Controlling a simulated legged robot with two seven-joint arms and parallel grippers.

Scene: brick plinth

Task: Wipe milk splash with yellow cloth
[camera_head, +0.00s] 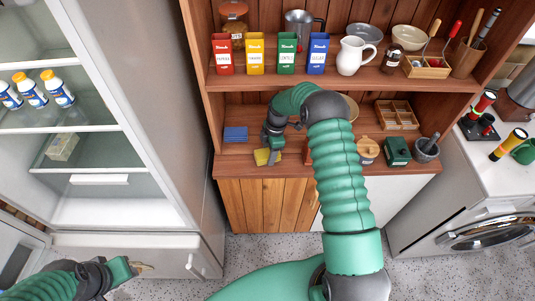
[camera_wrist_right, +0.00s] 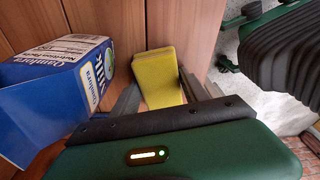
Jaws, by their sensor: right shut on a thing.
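The yellow cloth (camera_head: 264,157) is at the front left of the lower shelf in the head view. My right gripper (camera_head: 273,147) is shut on it, and its arm crosses in front of the shelves. In the right wrist view the cloth (camera_wrist_right: 158,75) shows as a folded yellow block between the dark fingers. A blue and white milk carton (camera_wrist_right: 45,88) is left of the fingers there. A blue object (camera_head: 235,134) stands behind the cloth in the head view. No milk splash can be made out. My left gripper (camera_head: 142,267) is low at left, its jaws unclear.
The lower wooden shelf (camera_head: 228,168) also holds a green box (camera_head: 397,151), a mortar (camera_head: 426,149) and a divided tray (camera_head: 397,114). The upper shelf carries several coloured boxes and a white jug (camera_head: 351,56). An open fridge (camera_head: 130,150) stands left, a washing machine (camera_head: 480,233) right.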

